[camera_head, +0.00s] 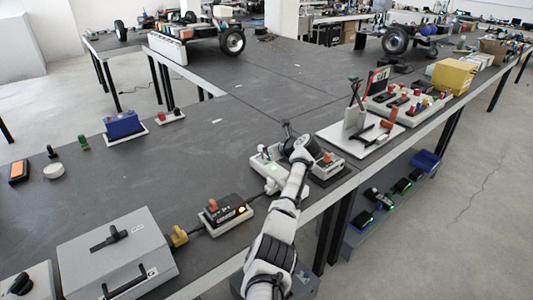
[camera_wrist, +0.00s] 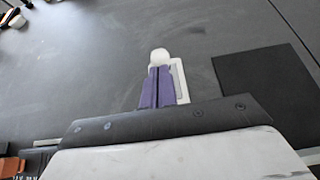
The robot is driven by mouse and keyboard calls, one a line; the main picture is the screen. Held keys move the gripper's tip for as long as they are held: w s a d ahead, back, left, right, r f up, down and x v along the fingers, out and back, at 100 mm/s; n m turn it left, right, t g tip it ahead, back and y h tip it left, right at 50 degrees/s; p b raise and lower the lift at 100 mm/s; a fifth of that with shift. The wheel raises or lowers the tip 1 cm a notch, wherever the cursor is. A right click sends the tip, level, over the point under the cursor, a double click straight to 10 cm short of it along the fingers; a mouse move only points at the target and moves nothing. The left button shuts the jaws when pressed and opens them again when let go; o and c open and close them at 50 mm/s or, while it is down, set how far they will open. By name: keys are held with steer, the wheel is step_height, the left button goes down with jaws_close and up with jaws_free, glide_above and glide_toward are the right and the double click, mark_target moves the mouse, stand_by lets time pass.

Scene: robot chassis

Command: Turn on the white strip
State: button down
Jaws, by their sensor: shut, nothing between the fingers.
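A white rounded piece (camera_wrist: 159,55) shows just past the fingertips, and a white rectangular edge (camera_wrist: 182,80) shows beside the right finger. I cannot tell whether the fingers touch it.
A white plate with a stand (camera_head: 355,125) and a tray of red-topped parts (camera_head: 405,100) are to the right. Bare bench lies behind the strip.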

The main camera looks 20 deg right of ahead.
steer(key=shift+a+r, duration=0.1)
steer(key=shift+d, duration=0.2)
steer(key=shift+r+p, duration=0.8)
steer(key=shift+p, duration=0.2)
